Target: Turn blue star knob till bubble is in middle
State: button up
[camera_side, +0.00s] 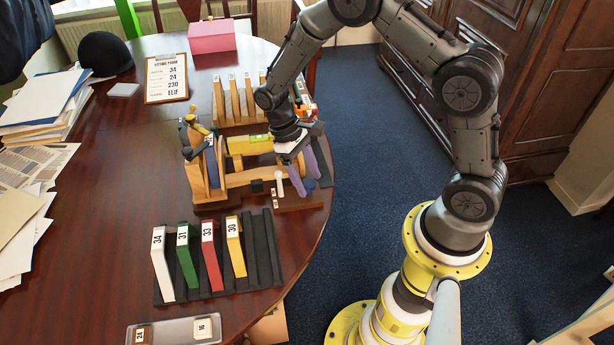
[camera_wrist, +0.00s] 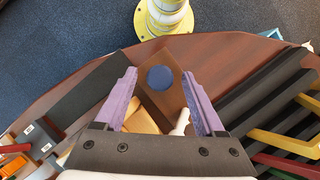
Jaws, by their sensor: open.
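In the wrist view a round blue knob (camera_wrist: 160,78) sits on a brown wooden block, between my purple fingers and apart from both. Its star shape cannot be made out. My gripper (camera_wrist: 159,76) is open and empty; it also shows in the side view (camera_side: 303,173), pointing down at the right end of the wooden fixture (camera_side: 235,178). The knob is hidden there behind my fingers. A yellow-green bar (camera_side: 260,138), perhaps the level, lies on top of the fixture beside my wrist. Its bubble is too small to see.
A black rack (camera_side: 262,262) with numbered white, green, red and yellow boards stands in front of the fixture. Another rack of wooden boards (camera_side: 235,100) stands behind. A small white-tipped peg (camera_side: 279,183) is close to my fingers. The table edge is just right.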

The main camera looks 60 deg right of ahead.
grip_shut()
jog(key=shift+m+y, duration=0.3)
jog(key=shift+m, duration=0.4)
grip_release()
jog(key=shift+w+r, duration=0.1)
jog(key=shift+r, duration=0.05)
jog(key=v, duration=1.3)
jog(key=shift+r, duration=0.3)
jog(key=shift+w, duration=0.1)
